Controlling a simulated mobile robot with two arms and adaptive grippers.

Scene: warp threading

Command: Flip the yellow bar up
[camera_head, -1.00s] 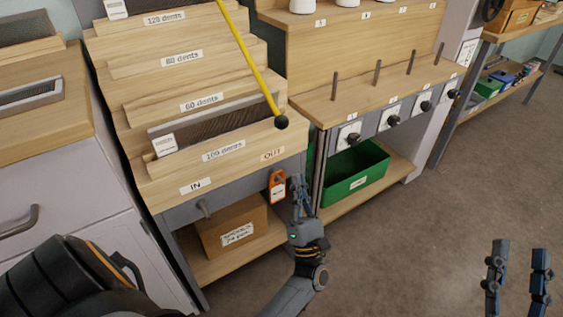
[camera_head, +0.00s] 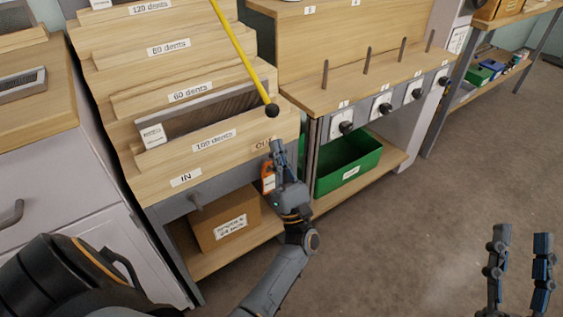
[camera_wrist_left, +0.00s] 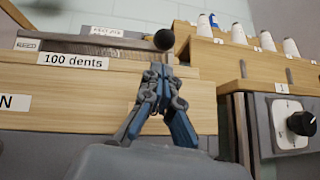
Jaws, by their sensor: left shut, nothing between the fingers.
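The yellow bar (camera_head: 243,52) slants down across the stepped wooden rack in the head view and ends in a black ball knob (camera_head: 271,110). The knob (camera_wrist_left: 164,39) also shows in the left wrist view, just above the fingertips. My left gripper (camera_head: 277,147) is shut and empty, below the knob and in front of the OUT label, apart from the knob in the head view. In the left wrist view its fingertips (camera_wrist_left: 157,68) meet, pointing up. My right gripper (camera_head: 521,236) is open and empty at the lower right, over the floor.
The rack (camera_head: 150,170) has several labelled steps, with a reed (camera_head: 210,108) on one. An orange tag (camera_head: 267,177) hangs behind my left gripper. A shelf with upright pegs (camera_head: 325,75), black knobs (camera_head: 346,127) and a green bin (camera_head: 345,165) stands to the right.

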